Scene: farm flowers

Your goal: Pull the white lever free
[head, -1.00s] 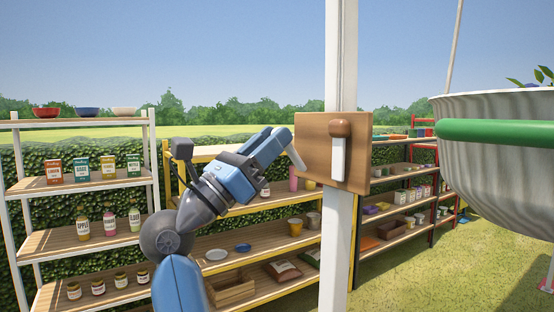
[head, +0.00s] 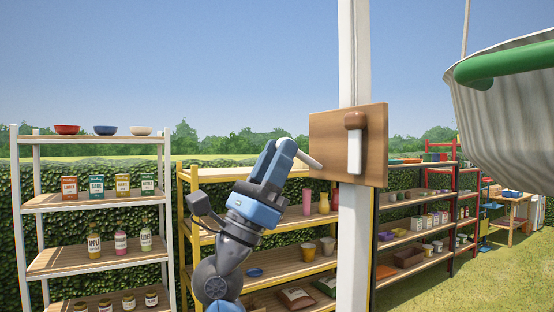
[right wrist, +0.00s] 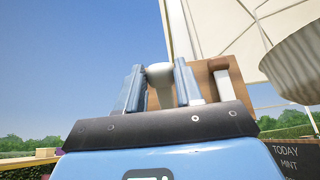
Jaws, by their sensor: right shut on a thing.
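A wooden board (head: 335,140) is fixed to a white post. Its right part carries a white bar (head: 354,152) hanging from a brown knob (head: 354,120); both also show in the right wrist view, right of my fingers. My right gripper (head: 285,148) is at the board's left edge, shut on a white lever (head: 308,159) that slants down to the right across that edge. In the right wrist view the lever's thick white end (right wrist: 160,74) stands between my two blue fingers. Whether its far end is still joined to the board is unclear. My left gripper is not in view.
The white post (head: 353,240) stands close to my right arm. Shelves with jars, pots and bowls (head: 105,130) line the hedge behind. Open grass lies at the lower right.

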